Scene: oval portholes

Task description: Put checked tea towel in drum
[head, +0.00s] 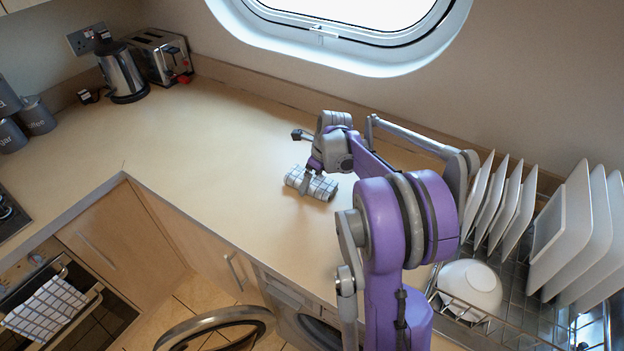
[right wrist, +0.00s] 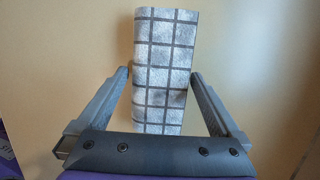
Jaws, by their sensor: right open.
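The washing machine (head: 287,294) is below the counter. Its round door (head: 187,334) stands open; the drum inside is mostly hidden by the counter and my arm. My left gripper is not in view.
Another checked cloth (head: 45,308) hangs on the oven rail at lower left. A dish rack with plates (head: 570,232) and a white bowl (head: 470,286) stands at right. A kettle (head: 122,72) and toaster (head: 160,55) are at back left. The counter's middle is clear.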

